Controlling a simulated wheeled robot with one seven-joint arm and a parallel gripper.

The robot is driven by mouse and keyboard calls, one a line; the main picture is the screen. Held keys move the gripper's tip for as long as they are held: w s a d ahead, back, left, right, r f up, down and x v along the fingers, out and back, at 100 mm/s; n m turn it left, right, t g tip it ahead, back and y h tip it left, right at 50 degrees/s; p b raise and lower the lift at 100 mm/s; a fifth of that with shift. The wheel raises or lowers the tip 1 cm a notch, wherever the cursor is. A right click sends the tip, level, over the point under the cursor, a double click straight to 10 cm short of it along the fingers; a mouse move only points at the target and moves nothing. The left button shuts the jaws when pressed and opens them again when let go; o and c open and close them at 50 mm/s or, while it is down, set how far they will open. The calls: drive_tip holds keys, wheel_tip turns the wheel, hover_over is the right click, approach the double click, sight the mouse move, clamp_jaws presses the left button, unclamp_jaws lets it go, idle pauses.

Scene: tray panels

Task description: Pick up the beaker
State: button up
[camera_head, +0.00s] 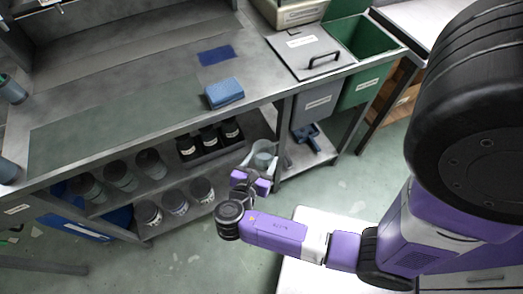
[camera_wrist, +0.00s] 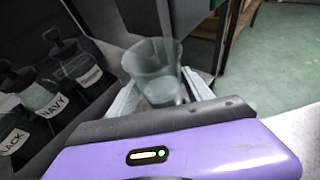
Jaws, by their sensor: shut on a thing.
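The beaker (camera_head: 264,148) is a clear, pale greenish vessel at the front edge of the bench's lower shelf in the head view. In the wrist view the beaker (camera_wrist: 152,62) stands roughly upright between the pale fingers. My gripper (camera_head: 261,160) is shut on it, one finger on each side; the gripper also shows in the wrist view (camera_wrist: 165,92). The beaker's lower part is partly hidden by the gripper. I cannot tell whether its base touches the shelf.
Black-capped bottles (camera_head: 209,137), labelled in the wrist view, stand left of the beaker. Several grey containers (camera_head: 150,163) fill the shelf farther left. A blue object (camera_head: 308,135) lies on the shelf to the right. Above is the bench top (camera_head: 150,85) with a blue sponge (camera_head: 224,93).

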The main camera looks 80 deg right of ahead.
drive_tip(key=shift+s+a, duration=0.25)
drive_tip(key=shift+a, duration=0.45)
drive_tip(key=shift+s+a, duration=0.2)
drive_tip(key=shift+a, duration=0.45)
idle(0.8)
